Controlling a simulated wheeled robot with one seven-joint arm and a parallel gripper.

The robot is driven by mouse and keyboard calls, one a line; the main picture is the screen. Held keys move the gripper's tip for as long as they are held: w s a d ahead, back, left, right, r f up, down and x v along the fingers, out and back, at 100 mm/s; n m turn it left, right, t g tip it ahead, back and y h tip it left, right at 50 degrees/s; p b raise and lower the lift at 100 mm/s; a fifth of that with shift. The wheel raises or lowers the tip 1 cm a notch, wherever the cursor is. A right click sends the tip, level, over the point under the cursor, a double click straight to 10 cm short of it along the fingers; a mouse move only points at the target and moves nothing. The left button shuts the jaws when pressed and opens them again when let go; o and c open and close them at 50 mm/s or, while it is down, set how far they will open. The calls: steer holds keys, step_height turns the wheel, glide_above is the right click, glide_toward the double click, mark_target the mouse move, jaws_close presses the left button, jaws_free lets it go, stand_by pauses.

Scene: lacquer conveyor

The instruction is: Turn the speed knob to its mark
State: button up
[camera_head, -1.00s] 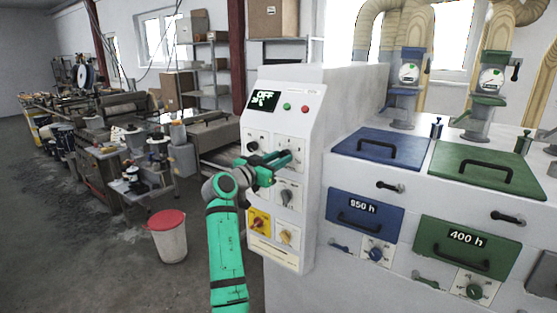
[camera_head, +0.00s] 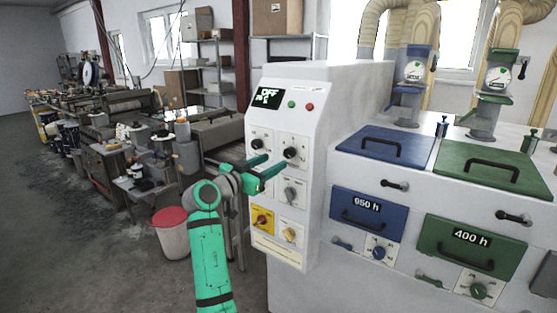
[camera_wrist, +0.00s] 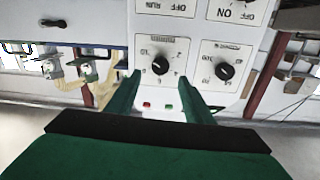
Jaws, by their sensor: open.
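The white control panel (camera_head: 314,130) carries several knobs on square plates. In the upside-down wrist view, this knob (camera_wrist: 160,66) appears between my fingertips, with a gap on each side. The upper-left black knob (camera_head: 256,144) shows in the wrist view as the knob on the right (camera_wrist: 224,71). Lettering is too blurred to tell which is the speed knob or where its mark lies. My green gripper (camera_head: 278,160) is open and empty in front of the panel.
Below are a grey knob (camera_head: 290,194), a red knob (camera_head: 261,221) on yellow and a yellow knob (camera_head: 290,235). A red-lidded bin (camera_head: 172,236) stands on the floor to the left. Blue and green lidded units are at right.

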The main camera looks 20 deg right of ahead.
steer(key=shift+v, duration=1.95)
steer(key=s+a+f+n+t+y, duration=0.1)
steer(key=s+a+f+n+y, duration=0.15)
steer(key=f, duration=0.95)
steer(key=s+a+f+n+t+y, duration=0.2)
steer(key=s+f+n, duration=0.15)
steer(key=f, duration=0.75)
steer(key=s+a+f+n+t+y, duration=0.1)
steer(key=s+a+f+n+y, duration=0.15)
steer(key=f, duration=0.95)
steer(key=s+a+f+n+y, duration=0.2)
steer(key=s+a+f+y, duration=0.1)
steer(key=s+f, duration=0.75)
steer(key=s+a+f+n+y, duration=0.1)
steer(key=s+a+f+y, duration=0.15)
steer(key=s, duration=0.95)
steer(key=s+a+f+n+y, duration=0.1)
steer(key=s+a+f, duration=0.15)
steer(key=s, duration=0.95)
steer(key=s+r, duration=0.3)
steer(key=s, duration=0.3)
steer(key=s+a+r, duration=0.1)
steer(key=s+r, duration=0.2)
steer(key=s, duration=0.4)
steer(key=s+r+y, duration=0.1)
steer(key=s+r, duration=0.3)
steer(key=s, duration=0.2)
steer(key=shift+s+a+m+t, duration=0.15)
steer(key=shift+a+m+t, duration=0.1)
steer(key=shift+m+t, duration=0.2)
